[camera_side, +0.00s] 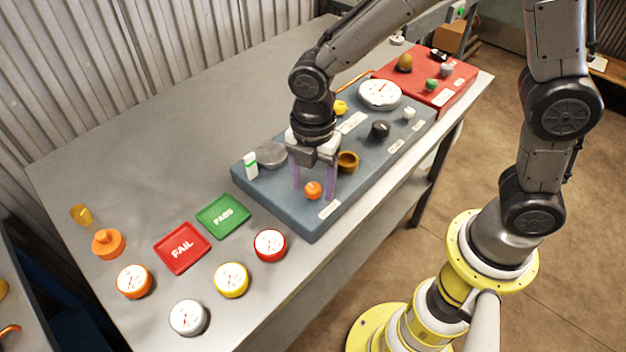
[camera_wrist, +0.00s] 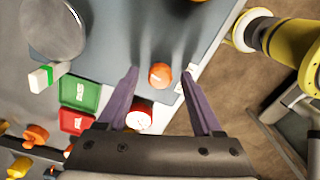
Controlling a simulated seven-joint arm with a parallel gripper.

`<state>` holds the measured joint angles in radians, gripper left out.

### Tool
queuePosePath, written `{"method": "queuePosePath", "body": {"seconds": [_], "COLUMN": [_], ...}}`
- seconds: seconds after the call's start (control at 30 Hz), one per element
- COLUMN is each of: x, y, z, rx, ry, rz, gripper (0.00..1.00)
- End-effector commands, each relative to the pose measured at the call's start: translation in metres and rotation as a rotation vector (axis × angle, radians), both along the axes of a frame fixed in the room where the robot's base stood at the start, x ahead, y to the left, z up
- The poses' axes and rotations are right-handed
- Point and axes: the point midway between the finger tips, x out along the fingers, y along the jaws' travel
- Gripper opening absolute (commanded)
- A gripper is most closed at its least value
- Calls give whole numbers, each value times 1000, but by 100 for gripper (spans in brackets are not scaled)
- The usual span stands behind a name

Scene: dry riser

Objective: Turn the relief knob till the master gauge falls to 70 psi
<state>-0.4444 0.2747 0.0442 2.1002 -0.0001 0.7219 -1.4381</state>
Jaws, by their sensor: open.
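My gripper (camera_side: 312,186) is open, its two purple fingers pointing down over the near-left part of the blue-grey panel (camera_side: 290,217). A small orange knob (camera_side: 313,190) shows between the fingertips. It also shows between them in the wrist view (camera_wrist: 160,75), with a gap on each side; I cannot tell the height difference. A white label (camera_side: 329,209) by this knob is too small to read, so I cannot confirm it is the relief knob. A large white dial (camera_side: 380,93), likely the master gauge, sits at the panel's far end; its reading is not legible.
The panel also holds a brass fitting (camera_side: 348,161), a black knob (camera_side: 380,129), a yellow knob (camera_side: 340,107) and a grey disc (camera_side: 270,154). Red FAIL (camera_side: 182,248) and green PASS (camera_side: 223,216) plates and several small gauges (camera_side: 231,279) lie left. A red panel (camera_side: 455,88) stands beyond.

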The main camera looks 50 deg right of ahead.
Motion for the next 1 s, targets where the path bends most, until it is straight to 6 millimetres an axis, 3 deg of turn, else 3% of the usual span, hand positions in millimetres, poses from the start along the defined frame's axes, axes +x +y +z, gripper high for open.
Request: {"method": "queuePosePath", "body": {"seconds": [0.13,0.5,0.77,1.0], "x": [0,0,0,0], "y": [0,0,0,0], "z": [0,0,1,1], "rx": [0,0,0,0], "ry": [0,0,1,1], "rz": [0,0,-39,-269], "gripper": [63,0,0,0]}}
